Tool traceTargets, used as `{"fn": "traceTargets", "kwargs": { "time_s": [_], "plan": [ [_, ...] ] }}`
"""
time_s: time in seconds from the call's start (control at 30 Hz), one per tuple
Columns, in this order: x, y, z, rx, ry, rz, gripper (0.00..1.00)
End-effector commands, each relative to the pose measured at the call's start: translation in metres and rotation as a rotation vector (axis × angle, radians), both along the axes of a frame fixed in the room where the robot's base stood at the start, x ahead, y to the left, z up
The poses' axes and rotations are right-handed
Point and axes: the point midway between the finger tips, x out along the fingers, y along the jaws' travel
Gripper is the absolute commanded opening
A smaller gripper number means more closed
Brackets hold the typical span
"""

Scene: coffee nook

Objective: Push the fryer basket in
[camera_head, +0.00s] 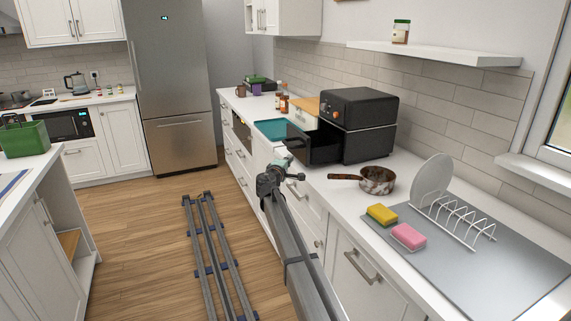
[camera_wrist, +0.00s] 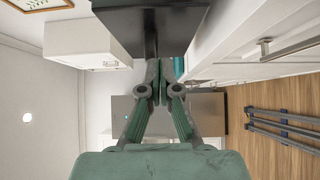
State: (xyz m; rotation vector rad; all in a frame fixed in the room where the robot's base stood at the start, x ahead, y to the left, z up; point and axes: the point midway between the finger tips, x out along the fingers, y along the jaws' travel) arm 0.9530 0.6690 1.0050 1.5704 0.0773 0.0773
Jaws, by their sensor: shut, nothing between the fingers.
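The air fryer (camera_head: 357,122) is a black box standing on the right-hand counter. Its basket (camera_head: 322,146) is pulled out to the left, with a dark front panel facing the aisle. My gripper (camera_head: 284,160) is at the counter's front edge, close to the basket's front. I cannot tell whether it touches the basket. In the wrist view my gripper (camera_wrist: 157,66) has its two green fingers together and empty. A dark surface of the fryer or its basket (camera_wrist: 150,22) fills the top centre there, just beyond the fingertips.
A rusty saucepan (camera_head: 376,180) stands in front of the fryer, its handle pointing left. A teal tray (camera_head: 271,127) lies behind the basket. Sponges (camera_head: 408,236) and a dish rack (camera_head: 455,218) are nearer. Drawers with bar handles (camera_head: 295,188) line the counter front. The aisle floor (camera_head: 160,240) has rails.

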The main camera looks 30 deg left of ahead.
Motion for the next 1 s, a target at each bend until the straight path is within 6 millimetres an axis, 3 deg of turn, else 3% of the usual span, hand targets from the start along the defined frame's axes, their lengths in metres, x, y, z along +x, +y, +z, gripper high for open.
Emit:
{"fn": "traceTargets", "kwargs": {
  "time_s": [0.1, 0.3, 1.0],
  "plan": [
    [0.026, 0.004, 0.002, -0.001, 0.000, -0.001, 0.00],
    [0.044, -0.016, 0.001, -0.002, 0.000, -0.001, 0.00],
    [0.061, -0.030, -0.002, -0.001, 0.000, -0.002, 0.00]
  ]
}}
